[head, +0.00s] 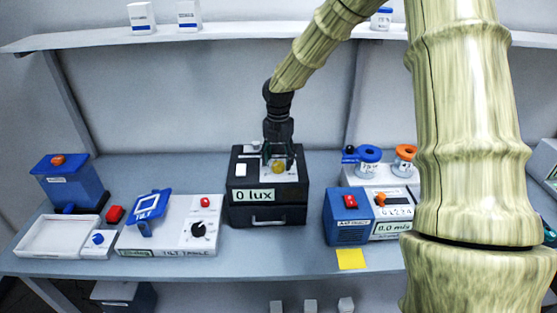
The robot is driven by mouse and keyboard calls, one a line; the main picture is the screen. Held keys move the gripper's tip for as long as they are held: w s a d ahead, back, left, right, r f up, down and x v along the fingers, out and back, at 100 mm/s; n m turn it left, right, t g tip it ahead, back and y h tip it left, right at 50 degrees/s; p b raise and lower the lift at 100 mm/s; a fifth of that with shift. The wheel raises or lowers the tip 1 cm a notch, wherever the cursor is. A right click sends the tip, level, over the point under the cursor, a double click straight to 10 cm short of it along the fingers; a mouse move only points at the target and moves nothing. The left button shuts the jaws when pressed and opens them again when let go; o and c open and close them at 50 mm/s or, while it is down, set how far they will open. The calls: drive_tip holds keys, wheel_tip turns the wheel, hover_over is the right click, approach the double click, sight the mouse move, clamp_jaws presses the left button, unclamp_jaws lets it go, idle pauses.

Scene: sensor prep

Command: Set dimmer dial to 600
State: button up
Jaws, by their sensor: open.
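A black box (268,217) with a display reading "0 lux" (254,195) stands in the middle of the bench. The gripper is open. A white rectangular switch or button (241,169) is left of the knob on the same box. Any scale marks around the knob are too small to read.
The white tilt table unit (170,225) with a blue tilted plate (149,205) stands to the left. The blue box with a red switch (347,215) stands close on the right. A shelf (240,32) runs behind. My arm covers part of the right side.

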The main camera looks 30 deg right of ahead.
drive_tip(key=shift+f, duration=1)
drive_tip(key=c, duration=1)
drive_tip(key=shift+c, duration=0.2)
